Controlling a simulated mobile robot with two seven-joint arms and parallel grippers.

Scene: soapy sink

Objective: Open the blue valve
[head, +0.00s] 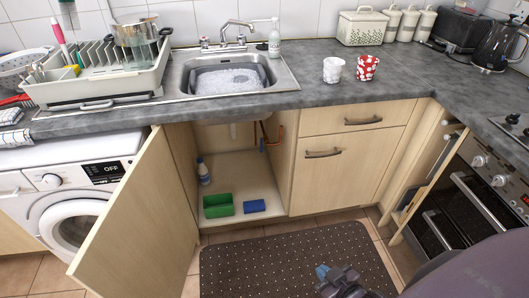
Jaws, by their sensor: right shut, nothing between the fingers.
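The small blue valve (262,146) sits on copper-coloured pipework (267,133) inside the open cabinet under the sink, near its right wall. It is small in the picture, and I cannot tell which way its handle is turned. My right gripper (323,271) is low in front of the cabinet, over the dark floor mat, well apart from the valve. It is shut and empty. My left gripper is not in view.
The cabinet door (140,222) stands open to the left. A white bottle (203,172), a green holder (218,206) and a blue sponge (254,206) are on the cabinet floor. The dotted mat (240,270) lies in front. The sink (230,80) holds soapy water.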

